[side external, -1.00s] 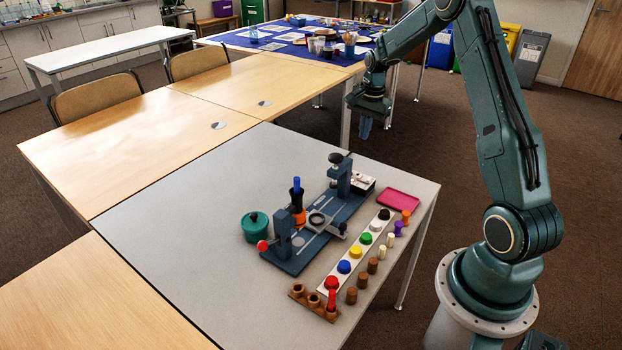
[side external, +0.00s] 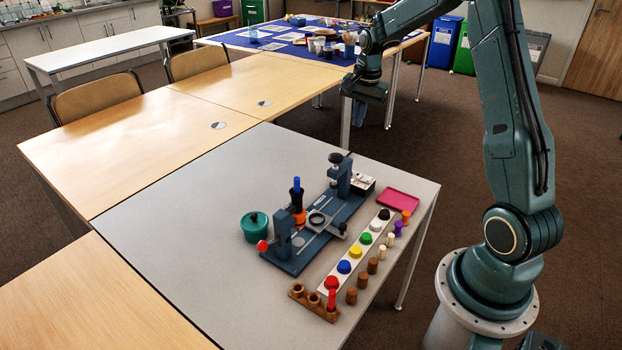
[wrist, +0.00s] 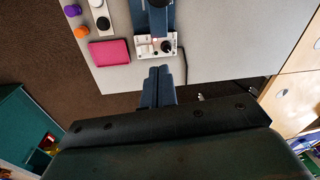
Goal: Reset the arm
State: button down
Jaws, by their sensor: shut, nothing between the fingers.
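My gripper (side external: 359,112) hangs in the air beyond the far edge of the grey table (side external: 190,210), clear of everything on it. In the wrist view its two blue fingers (wrist: 158,86) are together with nothing between them. They overlap the table's edge in that picture, below a small white box with knobs (wrist: 157,45).
The table holds a blue-grey fixture (side external: 335,220), a teal pot (side external: 255,227), a pink tray (side external: 398,201), a white strip (side external: 330,278) of coloured knobs and a brown peg holder (side external: 308,300). A blue-covered table (side external: 270,40) stands behind my gripper.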

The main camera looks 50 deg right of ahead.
jog(key=s+a+r+n+t, duration=0.1)
jog(key=s+a+r+n, duration=0.3)
jog(key=a+r, duration=0.3)
jog(key=s+a+r+n+t, duration=0.1)
jog(key=s+a+r+n, duration=0.25)
jog(key=a+r, duration=0.4)
jog(key=s+a+f+n+t, duration=0.1)
jog(key=s+a+n+t, duration=0.1)
jog(key=s+a+n, duration=0.6)
jog(key=s+a, duration=0.4)
jog(key=s, duration=0.4)
jog(key=shift+a, duration=0.15)
